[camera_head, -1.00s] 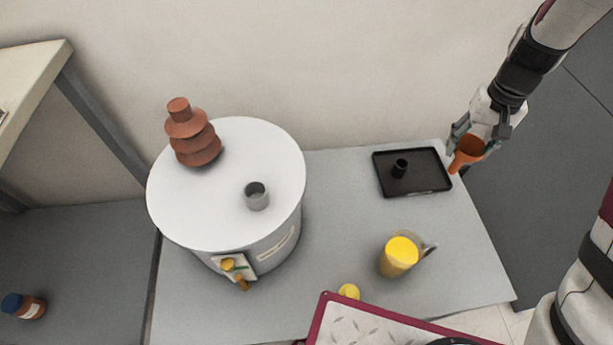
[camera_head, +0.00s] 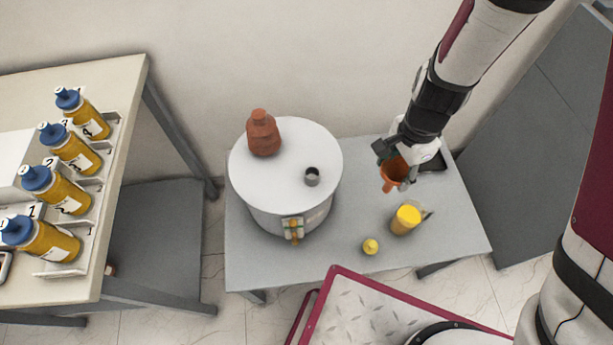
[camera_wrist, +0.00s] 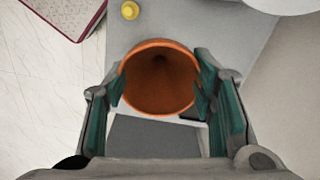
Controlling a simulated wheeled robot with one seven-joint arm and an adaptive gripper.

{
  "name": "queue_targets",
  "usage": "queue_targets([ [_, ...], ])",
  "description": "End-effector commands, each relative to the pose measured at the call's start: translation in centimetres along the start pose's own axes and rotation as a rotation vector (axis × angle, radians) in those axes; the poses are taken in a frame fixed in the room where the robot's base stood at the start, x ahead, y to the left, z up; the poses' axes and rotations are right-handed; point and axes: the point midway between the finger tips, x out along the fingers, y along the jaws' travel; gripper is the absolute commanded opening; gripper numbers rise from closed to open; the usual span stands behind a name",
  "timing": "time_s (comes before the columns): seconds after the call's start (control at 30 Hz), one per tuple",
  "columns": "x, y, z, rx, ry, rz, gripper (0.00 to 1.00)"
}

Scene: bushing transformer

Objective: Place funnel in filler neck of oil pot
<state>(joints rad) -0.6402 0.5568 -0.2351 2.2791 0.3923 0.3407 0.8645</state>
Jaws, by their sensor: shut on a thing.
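The orange funnel (camera_head: 391,177) is held in my gripper (camera_head: 395,166) above the right part of the grey table. In the wrist view my gripper (camera_wrist: 159,88) is shut on the funnel (camera_wrist: 160,80), with a finger on each side of its wide mouth. Its spout points down in the head view. The oil pot (camera_head: 288,203) is a white drum to the left. Its filler neck (camera_head: 312,176), a short grey tube, stands open on the lid, left of the funnel. A brown ribbed bushing (camera_head: 263,133) stands at the back of the lid.
A jug of yellow liquid (camera_head: 406,219) and a small yellow object (camera_head: 370,246) stand on the grey table (camera_head: 350,275). A dark tray (camera_head: 434,160) lies partly behind my gripper. Several blue-capped bottles (camera_head: 70,148) lie in a rack on the left table.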

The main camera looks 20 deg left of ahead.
Motion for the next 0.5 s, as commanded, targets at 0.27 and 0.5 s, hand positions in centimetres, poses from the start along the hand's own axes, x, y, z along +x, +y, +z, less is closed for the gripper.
queue_targets([
  [0.27, -3.8, 4.0, 7.1, 0.175, 0.003, 0.003, 0.29],
  [0.5, -4.2, 3.8, 8.9, 0.222, 0.005, 0.001, 0.29],
])
